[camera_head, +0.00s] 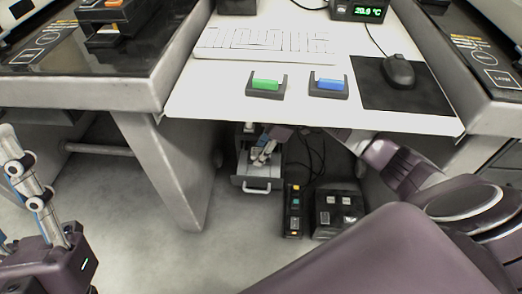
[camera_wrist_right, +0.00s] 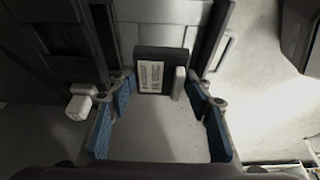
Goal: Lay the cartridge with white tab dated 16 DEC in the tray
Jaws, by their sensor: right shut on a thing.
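In the right wrist view a dark cartridge (camera_wrist_right: 147,54) with a white label and a white tab (camera_wrist_right: 180,82) on its right side sits between the blue-padded fingers of my right gripper (camera_wrist_right: 160,88). The gripper is shut on it; the label print is too small to read. In the head view this gripper (camera_head: 264,153) is under the table edge, at an open grey drawer (camera_head: 262,184) with a pale handle. The cartridge cannot be made out there. My left gripper (camera_head: 35,190) is at the far left, away from the tables; its jaw opening is unclear. I cannot identify the tray for certain.
On the white table (camera_head: 215,105) stand a green block (camera_head: 266,84) and a blue block (camera_head: 328,85) in dark holders, a keyboard (camera_head: 265,41) and a mouse (camera_head: 399,71). Dark boxes (camera_head: 338,210) and cables lie right of the drawer. The tabletop overhangs my right gripper.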

